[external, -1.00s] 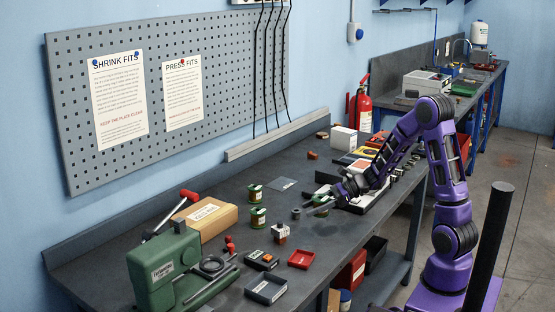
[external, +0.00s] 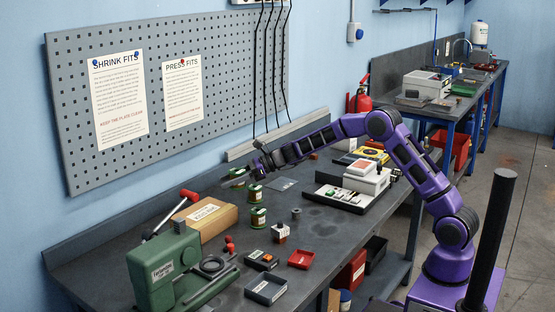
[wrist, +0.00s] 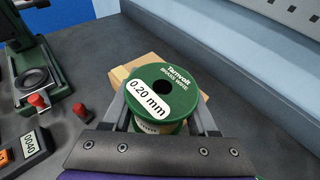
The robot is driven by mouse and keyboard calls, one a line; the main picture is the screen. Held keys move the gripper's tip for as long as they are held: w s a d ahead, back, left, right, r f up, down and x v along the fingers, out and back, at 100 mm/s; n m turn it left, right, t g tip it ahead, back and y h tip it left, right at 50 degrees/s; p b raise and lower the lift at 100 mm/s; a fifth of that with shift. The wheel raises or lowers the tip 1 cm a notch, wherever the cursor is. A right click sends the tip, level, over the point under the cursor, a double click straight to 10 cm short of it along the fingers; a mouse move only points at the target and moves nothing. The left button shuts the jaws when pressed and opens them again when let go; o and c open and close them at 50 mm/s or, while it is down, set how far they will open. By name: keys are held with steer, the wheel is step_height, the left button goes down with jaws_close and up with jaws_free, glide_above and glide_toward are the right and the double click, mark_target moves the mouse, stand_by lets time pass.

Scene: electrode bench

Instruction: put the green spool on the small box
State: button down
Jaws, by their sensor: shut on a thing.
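My gripper (wrist: 165,125) is shut on a green spool (wrist: 164,88) labelled "0.20 mm" brass wire, its flat top facing the wrist camera. In the external view my gripper (external: 246,177) holds the spool (external: 237,173) above the back of the bench. A tan cardboard box (external: 207,217) with a white label lies on the bench, left of and lower than the gripper in that view. In the wrist view the box (wrist: 121,74) shows beyond the spool and is partly hidden by it. The spool's lower part is mostly hidden.

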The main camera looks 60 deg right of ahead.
steer(key=r, duration=0.2)
glide_above(208, 212)
step_height(208, 212, down, 10)
steer(key=shift+b, duration=0.65)
steer(key=shift+f, duration=0.15)
steer(key=shift+c, duration=0.9)
jaws_free()
steer(key=shift+f, duration=0.1)
